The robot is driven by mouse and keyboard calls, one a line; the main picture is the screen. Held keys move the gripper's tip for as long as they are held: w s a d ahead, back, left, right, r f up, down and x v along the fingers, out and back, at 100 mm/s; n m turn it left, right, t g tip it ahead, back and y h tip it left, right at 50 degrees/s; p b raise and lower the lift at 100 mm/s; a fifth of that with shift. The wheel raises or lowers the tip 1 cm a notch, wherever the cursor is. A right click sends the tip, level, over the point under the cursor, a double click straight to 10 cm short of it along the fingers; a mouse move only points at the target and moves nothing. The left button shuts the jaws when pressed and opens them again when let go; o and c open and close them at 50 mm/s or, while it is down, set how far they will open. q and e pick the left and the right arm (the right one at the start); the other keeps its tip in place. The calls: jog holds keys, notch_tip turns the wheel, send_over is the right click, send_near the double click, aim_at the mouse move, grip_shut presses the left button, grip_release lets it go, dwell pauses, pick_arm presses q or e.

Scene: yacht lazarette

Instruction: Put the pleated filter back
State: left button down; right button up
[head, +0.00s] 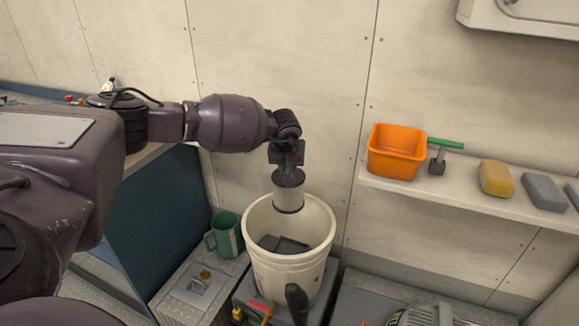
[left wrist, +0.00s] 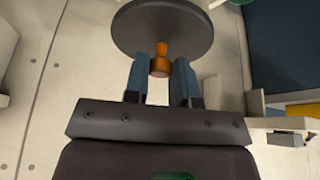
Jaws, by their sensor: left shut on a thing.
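The pleated filter (head: 288,196) is a pale ribbed cylinder with dark end caps. It hangs upright below my left gripper (head: 288,170). In the left wrist view the filter's round dark cap (left wrist: 190,35) carries an orange knob (left wrist: 160,62), and the blue fingers of my left gripper (left wrist: 161,68) are shut on that knob. In the head view the filter overlaps the far side of the mouth of a cream bucket (head: 290,270); I cannot tell how far its lower end is inside. Dark grey pieces (head: 283,244) lie in the bucket. My right gripper is not in view.
A green mug (head: 226,235) stands left of the bucket. A shelf (head: 445,195) at right holds an orange tub (head: 397,152), a green-handled tool (head: 442,143), a yellow sponge (head: 496,178) and a grey block (head: 544,192). A wall stands close behind the bucket.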

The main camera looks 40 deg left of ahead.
pick_arm(q)
jog(key=shift+f+b, duration=0.7)
jog(key=shift+f, duration=1.55)
notch_tip(320, 180, down, 2)
jog(key=shift+b, duration=0.3)
notch_tip(320, 180, down, 2)
jog(key=shift+b, duration=0.35)
jog(key=shift+f+b, duration=0.55)
jog(key=shift+f, duration=1.1)
notch_tip(320, 180, down, 2)
jog(key=shift+b, duration=0.35)
jog(key=shift+s+f+b, duration=0.1)
jog(key=shift+f+b, duration=0.4)
jog(key=shift+f, duration=0.85)
jog(key=shift+f+b, duration=0.95)
jog(key=shift+f, duration=1.95)
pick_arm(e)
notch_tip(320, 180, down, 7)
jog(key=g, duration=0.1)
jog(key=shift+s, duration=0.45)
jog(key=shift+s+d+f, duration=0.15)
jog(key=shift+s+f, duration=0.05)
